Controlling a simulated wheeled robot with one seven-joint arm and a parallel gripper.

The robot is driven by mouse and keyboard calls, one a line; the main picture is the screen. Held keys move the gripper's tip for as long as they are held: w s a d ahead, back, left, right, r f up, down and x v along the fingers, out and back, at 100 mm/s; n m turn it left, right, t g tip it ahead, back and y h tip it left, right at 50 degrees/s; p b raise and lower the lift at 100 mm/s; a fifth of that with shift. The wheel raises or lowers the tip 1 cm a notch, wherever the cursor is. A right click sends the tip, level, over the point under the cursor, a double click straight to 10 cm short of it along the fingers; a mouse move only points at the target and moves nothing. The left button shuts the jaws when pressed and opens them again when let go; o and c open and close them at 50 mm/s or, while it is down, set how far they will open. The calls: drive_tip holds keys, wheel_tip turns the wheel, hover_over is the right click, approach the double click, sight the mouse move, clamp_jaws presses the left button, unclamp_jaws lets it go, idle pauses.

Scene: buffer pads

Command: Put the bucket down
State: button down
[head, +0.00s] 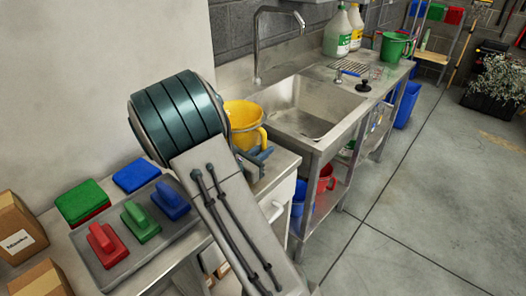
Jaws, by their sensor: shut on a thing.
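The yellow bucket (246,114) is beside the left edge of the sink, at the end of my arm. My gripper (262,158) is at the bucket's lower front side and is shut on it. My arm covers the bucket's left side and part of its base. I cannot tell whether the bucket's bottom touches the counter (278,168) or is just above it.
The metal sink (312,108) is right of the bucket. A tray (158,242) with coloured pads stands at the lower left, near cardboard boxes (18,228). Floor (420,190) is clear.

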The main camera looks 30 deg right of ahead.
drive_tip(key=shift+f, duration=0.2)
drive_tip(key=c, duration=1.4)
unclamp_jaws()
drive_tip(key=shift+r, duration=0.1)
